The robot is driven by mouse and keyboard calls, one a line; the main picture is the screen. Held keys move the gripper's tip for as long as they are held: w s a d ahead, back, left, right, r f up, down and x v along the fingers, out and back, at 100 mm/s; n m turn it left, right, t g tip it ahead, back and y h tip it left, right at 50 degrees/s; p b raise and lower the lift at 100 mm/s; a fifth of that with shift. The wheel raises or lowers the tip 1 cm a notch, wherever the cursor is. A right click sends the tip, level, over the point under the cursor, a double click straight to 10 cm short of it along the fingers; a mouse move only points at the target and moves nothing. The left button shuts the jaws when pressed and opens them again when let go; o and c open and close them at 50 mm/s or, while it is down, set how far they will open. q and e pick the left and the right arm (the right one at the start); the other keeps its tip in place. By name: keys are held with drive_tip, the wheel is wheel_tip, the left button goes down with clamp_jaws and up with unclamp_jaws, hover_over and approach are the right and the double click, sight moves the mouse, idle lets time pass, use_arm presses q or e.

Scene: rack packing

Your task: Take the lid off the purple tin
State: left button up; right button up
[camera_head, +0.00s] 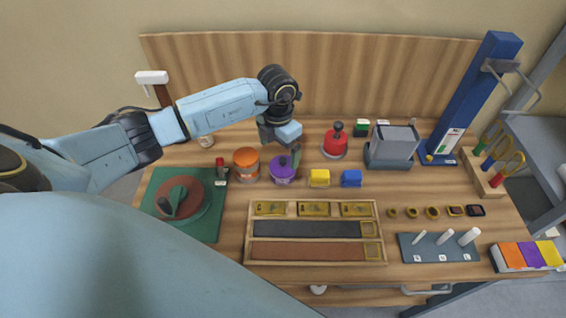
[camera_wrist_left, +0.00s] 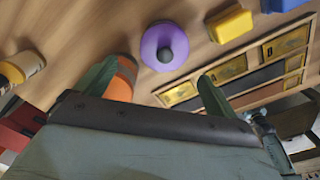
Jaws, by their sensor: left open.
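The purple tin (camera_head: 283,175) stands upright on the wooden bench, between the orange tin and the yellow block. Its purple lid (camera_wrist_left: 164,46) is on top, with a dark round knob in the middle that shows clearly in the left wrist view. My left gripper (camera_head: 286,150) is just above and behind the tin and partly covers the lid in the head view. In the left wrist view my left gripper (camera_wrist_left: 155,75) has its fingers spread wide, with the lid beyond the fingertips and nothing between them. My right gripper is not in view.
An orange tin (camera_head: 245,165) stands close at the left. A yellow block (camera_head: 319,178) and a blue block (camera_head: 351,178) sit at the right. A red tin (camera_head: 335,144) with a dark knob stands behind. A compartment tray (camera_head: 247,232) lies in front.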

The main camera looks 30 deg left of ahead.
sight(283, 159)
use_arm(q)
drive_tip(key=shift+w+d+f, duration=0.15)
drive_tip(key=shift+d+f, duration=0.05)
drive_tip(key=shift+f, duration=0.6)
drive_tip(key=f, duration=0.2)
drive_tip(key=f+p, duration=0.1)
drive_tip(key=shift+w+d+f, duration=0.1)
drive_tip(key=shift+w+d, duration=0.1)
drive_tip(key=shift+w, duration=0.05)
drive_tip(key=shift+f, duration=0.25)
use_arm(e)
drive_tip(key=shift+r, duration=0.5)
use_arm(q)
drive_tip(key=shift+c, duration=0.4)
drive_tip(key=c, duration=0.9)
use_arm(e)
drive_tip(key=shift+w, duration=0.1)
